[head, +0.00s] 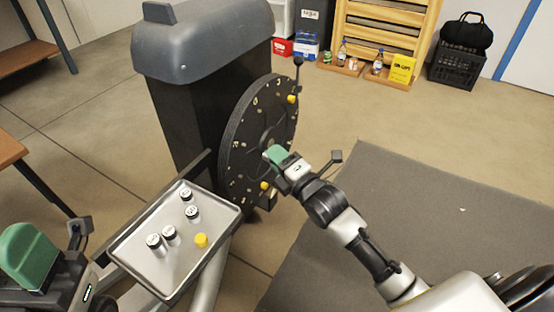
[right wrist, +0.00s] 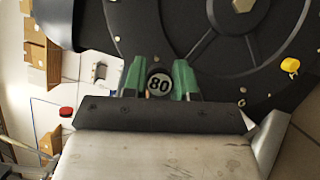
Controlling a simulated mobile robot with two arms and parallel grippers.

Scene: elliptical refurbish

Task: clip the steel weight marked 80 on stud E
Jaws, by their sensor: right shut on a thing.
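My right gripper (head: 276,155) is in front of the face of the dark wheel (head: 236,165), near its middle right in the head view. In the right wrist view its green fingers are shut on the steel weight marked 80 (right wrist: 159,84), with the number facing the camera. The wheel (right wrist: 185,30) fills the top of that view, behind the weight. Small studs and letters ring the wheel, too small to tell which is E. My left gripper (head: 30,255) is at the lower left, beside the tray; its opening is hidden.
A metal tray (head: 150,272) holds several steel weights (head: 186,194) and a yellow one (head: 201,240). Yellow weights sit on the wheel at upper right (head: 291,99) and bottom (head: 265,185). A grey-topped machine housing (head: 200,45) stands behind the wheel. The floor mat (head: 400,190) is clear.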

